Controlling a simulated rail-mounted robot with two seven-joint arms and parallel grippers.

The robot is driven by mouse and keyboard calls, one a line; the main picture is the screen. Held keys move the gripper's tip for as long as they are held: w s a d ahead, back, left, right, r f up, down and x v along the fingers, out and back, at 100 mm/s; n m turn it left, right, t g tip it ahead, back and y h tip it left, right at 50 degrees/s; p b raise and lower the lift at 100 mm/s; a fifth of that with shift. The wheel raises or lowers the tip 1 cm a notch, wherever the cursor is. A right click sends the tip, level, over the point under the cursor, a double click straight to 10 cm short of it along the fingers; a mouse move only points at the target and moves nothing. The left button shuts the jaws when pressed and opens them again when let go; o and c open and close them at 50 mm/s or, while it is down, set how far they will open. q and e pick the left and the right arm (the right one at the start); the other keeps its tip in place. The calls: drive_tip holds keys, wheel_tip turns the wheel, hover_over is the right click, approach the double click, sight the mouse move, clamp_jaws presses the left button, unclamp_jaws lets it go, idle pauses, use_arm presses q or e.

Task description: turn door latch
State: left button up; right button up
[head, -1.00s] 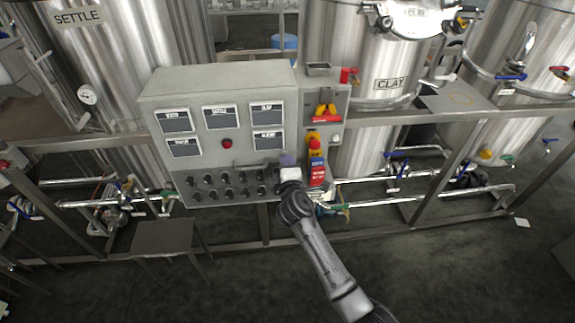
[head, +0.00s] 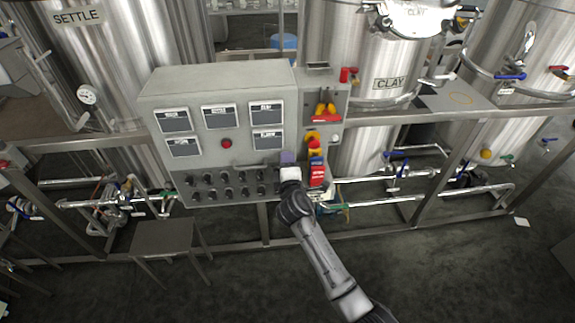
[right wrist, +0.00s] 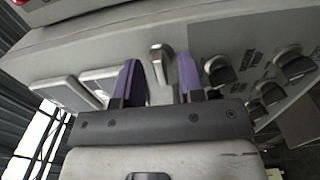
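The door latch (right wrist: 158,64) is a small metallic piece on the side of the grey control cabinet, seen in the right wrist view. My right gripper (right wrist: 158,78) has two purple fingers, one on each side of the latch, with a visible gap on both sides. It is open. In the head view the right gripper (head: 287,159) is at the lower right part of the control cabinet (head: 232,84), and it hides the latch there. My left gripper is not in view.
Black rotary knobs (right wrist: 221,72) stick out close to the right finger. In the head view a red and yellow switch column (head: 316,160) is just right of the gripper. A small metal table (head: 163,237) stands below left.

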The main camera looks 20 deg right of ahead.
drive_tip(key=p+v, duration=0.2)
drive_tip(key=v, duration=1.1)
drive_tip(key=shift+s, duration=0.4)
